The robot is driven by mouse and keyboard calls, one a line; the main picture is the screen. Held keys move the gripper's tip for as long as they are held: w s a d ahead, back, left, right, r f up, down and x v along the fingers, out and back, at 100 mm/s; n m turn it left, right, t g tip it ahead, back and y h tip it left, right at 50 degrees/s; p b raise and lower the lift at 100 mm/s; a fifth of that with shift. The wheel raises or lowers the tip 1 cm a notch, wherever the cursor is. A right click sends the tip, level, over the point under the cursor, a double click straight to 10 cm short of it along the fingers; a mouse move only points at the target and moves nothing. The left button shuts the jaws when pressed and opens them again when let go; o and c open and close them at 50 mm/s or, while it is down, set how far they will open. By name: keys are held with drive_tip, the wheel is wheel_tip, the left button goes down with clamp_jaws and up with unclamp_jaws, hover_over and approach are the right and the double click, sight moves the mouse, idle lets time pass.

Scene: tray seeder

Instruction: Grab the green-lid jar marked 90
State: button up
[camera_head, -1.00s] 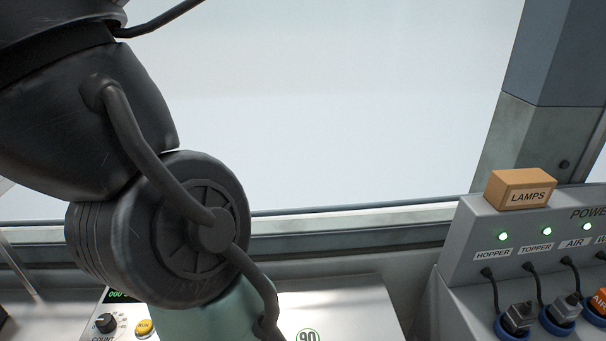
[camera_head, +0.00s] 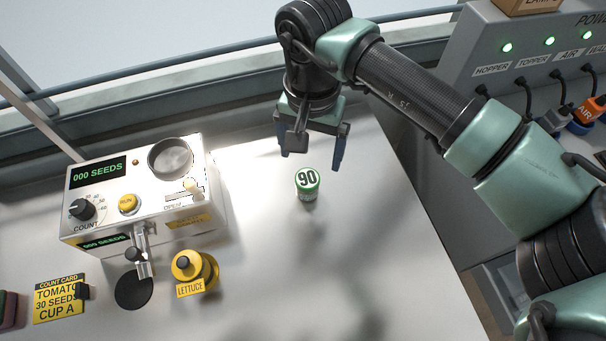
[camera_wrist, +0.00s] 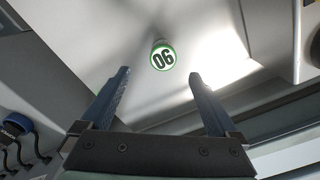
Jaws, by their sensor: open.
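The jar marked 90 (camera_head: 306,184) stands upright on the white bench. Its round lid has a green rim and a white centre with the number. My gripper (camera_head: 311,150) is open and empty above the bench, toward the back from the jar in the head view. In the wrist view the jar (camera_wrist: 163,56) shows beyond the two blue fingertips of my gripper (camera_wrist: 158,76), roughly centred between them and apart from both.
A seed counter (camera_head: 140,190) with knob, RUN button and cup stands to the left. A yellow LETTUCE jar (camera_head: 206,268) stands before it, near a COUNT CARD (camera_head: 58,302). A grey power panel (camera_head: 455,62) with plugs stands at right. The bench around the jar is clear.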

sight(308, 176)
wheel_tip(308, 176, down, 6)
drive_tip(key=shift+a+r, duration=0.1)
drive_tip(key=shift+a, duration=0.05)
drive_tip(key=shift+w+f+p, duration=0.25)
drive_tip(key=shift+f, duration=1.25)
drive_tip(key=shift+w+f+p, duration=0.2)
drive_tip(key=shift+f+p, duration=0.05)
drive_tip(key=shift+f, duration=1.2)
drive_tip(key=c, duration=1.5)
